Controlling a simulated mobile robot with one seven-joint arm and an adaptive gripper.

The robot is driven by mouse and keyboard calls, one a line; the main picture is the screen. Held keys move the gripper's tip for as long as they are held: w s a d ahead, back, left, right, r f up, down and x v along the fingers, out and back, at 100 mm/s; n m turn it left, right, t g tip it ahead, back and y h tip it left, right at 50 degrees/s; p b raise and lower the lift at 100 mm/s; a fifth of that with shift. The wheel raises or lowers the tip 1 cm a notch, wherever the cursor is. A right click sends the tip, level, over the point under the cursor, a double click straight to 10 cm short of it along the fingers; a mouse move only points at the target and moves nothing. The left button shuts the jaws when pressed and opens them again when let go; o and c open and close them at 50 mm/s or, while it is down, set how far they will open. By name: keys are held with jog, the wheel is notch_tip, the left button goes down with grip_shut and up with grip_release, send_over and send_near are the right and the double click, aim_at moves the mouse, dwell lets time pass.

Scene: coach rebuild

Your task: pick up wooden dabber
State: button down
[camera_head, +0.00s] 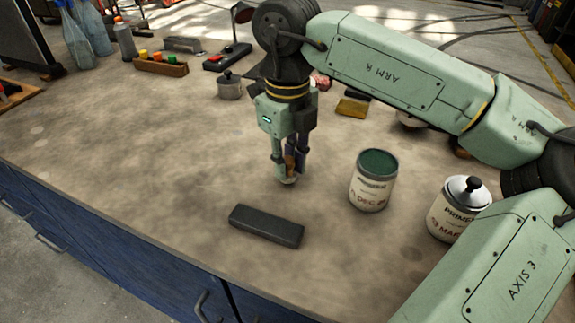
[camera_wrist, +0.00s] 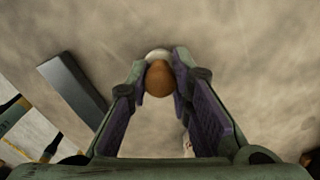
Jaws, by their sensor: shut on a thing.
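The wooden dabber (camera_wrist: 160,76) is upright between my fingertips, with a rounded brown wooden handle and a pale pad below it. In the head view its brown handle (camera_head: 289,160) shows between the fingers, and its pale bottom is at or just above the bench top; I cannot tell which. My gripper (camera_head: 289,163) points straight down and is shut on the dabber. In the wrist view both fingertips of my gripper (camera_wrist: 160,78) press on either side of the handle.
A dark rectangular block (camera_head: 266,226) lies in front of my gripper. An open can of green paint (camera_head: 374,181) and a lidded primer can (camera_head: 457,211) stand to the right. A small lidded pot (camera_head: 229,87) and a wooden rack (camera_head: 160,65) are behind left. The bench (camera_head: 120,160) is clear at left.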

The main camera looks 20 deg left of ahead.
jog(key=shift+r, duration=0.45)
jog(key=shift+s+r+b, duration=0.2)
jog(key=shift+r+b, duration=0.15)
jog(key=shift+r, duration=0.1)
jog(key=shift+s+r+b, duration=0.2)
jog(key=shift+r+b, duration=0.1)
jog(key=shift+r, duration=0.15)
jog(key=s+b, duration=0.1)
jog(key=s, duration=0.4)
jog(key=s+r+b, duration=0.1)
jog(key=s, duration=0.4)
jog(key=s+b, duration=0.1)
jog(key=s, duration=0.4)
jog(key=shift+s+d+r+b, duration=0.1)
jog(key=shift+s+r+b, duration=0.05)
jog(key=shift+r+b, duration=0.2)
jog(key=c, duration=2.1)
grip_release()
grip_shut()
